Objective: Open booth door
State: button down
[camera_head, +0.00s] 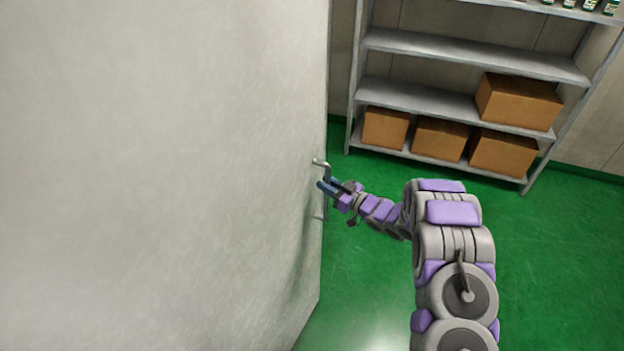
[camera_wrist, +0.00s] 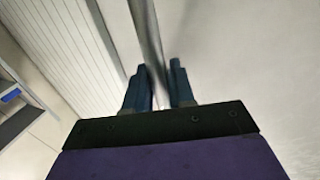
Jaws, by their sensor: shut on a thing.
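The booth door (camera_head: 165,150) is a large pale grey panel filling the left of the head view. Its pale surface also shows on the right of the wrist view (camera_wrist: 255,60). A metal handle (camera_head: 320,162) sits at the door's right edge. My gripper (camera_head: 328,186) reaches it from the right and is shut on the handle. In the wrist view the two blue fingers of my gripper (camera_wrist: 158,78) stand on either side of the blurred metal handle bar (camera_wrist: 150,38). The fingers hide part of the handle. I cannot tell whether the door is ajar.
A metal shelf unit (camera_head: 425,98) stands against the back wall at the upper right. It holds several cardboard boxes (camera_head: 518,100) and small labelled containers (camera_head: 590,4). The green floor (camera_head: 560,250) right of my arm is clear. The wrist view shows a ribbed pale panel (camera_wrist: 62,40) at left.

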jog(key=s+d+m+t+h+b, duration=0.1)
jog(key=s+d+t+h, duration=0.1)
jog(key=s+d, duration=0.6)
jog(key=shift+d+m+b, duration=0.35)
jog(key=shift+d+m, duration=0.05)
jog(key=shift+d, duration=0.45)
jog(key=c, duration=1.2)
grip_release()
jog(key=shift+w+f, duration=0.1)
jog(key=shift+o, duration=0.5)
jog(key=v, duration=1.7)
jog(key=shift+d, duration=0.3)
